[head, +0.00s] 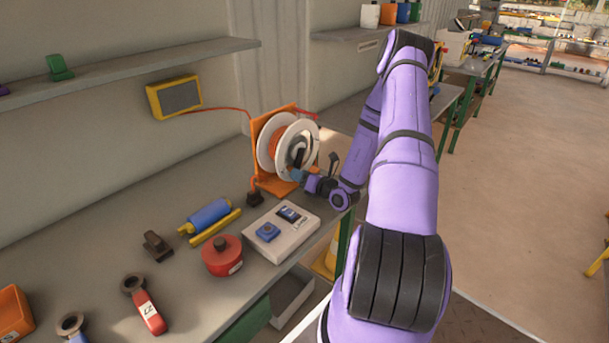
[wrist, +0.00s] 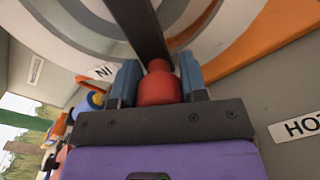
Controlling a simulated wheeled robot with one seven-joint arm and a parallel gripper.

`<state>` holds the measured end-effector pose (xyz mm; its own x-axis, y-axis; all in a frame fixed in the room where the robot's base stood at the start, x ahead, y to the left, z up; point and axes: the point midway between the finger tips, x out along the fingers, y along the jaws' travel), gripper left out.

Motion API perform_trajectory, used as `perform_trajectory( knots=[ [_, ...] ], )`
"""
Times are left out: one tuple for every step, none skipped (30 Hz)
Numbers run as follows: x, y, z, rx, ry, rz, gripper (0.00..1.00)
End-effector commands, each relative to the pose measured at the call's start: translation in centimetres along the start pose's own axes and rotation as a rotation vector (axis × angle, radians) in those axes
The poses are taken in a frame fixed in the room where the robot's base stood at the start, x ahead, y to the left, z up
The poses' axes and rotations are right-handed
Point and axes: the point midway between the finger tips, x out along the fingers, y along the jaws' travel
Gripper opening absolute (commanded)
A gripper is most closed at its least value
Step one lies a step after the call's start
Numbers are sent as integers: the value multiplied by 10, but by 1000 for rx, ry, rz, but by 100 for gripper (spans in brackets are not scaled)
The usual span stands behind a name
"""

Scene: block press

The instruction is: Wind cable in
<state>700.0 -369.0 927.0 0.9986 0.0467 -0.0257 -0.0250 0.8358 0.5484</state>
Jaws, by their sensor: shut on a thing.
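The cable reel (head: 285,145), a white spool with orange cable, stands in an orange frame (head: 262,130) at the back right of the bench. A red-orange cable (head: 215,109) runs from the yellow wall box (head: 174,96) toward it. My gripper (head: 296,174) is at the reel's front face. In the wrist view my gripper (wrist: 159,85) has its blue fingers either side of a red crank knob (wrist: 159,82) and is shut on it. A dark crank arm (wrist: 138,25) runs up from the knob across the white spool face (wrist: 70,35), which carries a partly visible label.
On the bench (head: 190,270) are a grey box with blue parts (head: 281,232), a red round canister (head: 222,255), a blue roller on a yellow stand (head: 208,215) and a red-handled tool (head: 145,305). A shelf (head: 130,72) runs above. Open floor lies right.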

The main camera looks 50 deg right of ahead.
Motion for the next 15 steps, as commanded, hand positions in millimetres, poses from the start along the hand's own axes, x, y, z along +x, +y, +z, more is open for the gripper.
perform_trajectory(
  knots=[
    [-2,3,-1,45,4,-2,0],
    [-2,5,-2,74,5,-2,0],
    [-2,8,-2,112,6,-1,0],
    [-2,10,-2,140,8,-1,0],
    [-2,12,-2,167,9,-1,0],
    [-2,15,-2,204,11,-2,0],
    [-2,17,-2,231,12,-2,0],
    [-2,19,-2,257,13,-1,0],
    [-2,22,-2,291,14,-1,0],
    [-2,23,-1,315,15,-1,0],
    [-2,25,-1,339,16,-1,0],
    [-2,27,-1,370,18,-1,0],
    [-2,29,0,390,19,-1,0],
    [-2,30,0,411,20,-1,0],
    [-3,32,1,437,21,-1,0]
  ],
)
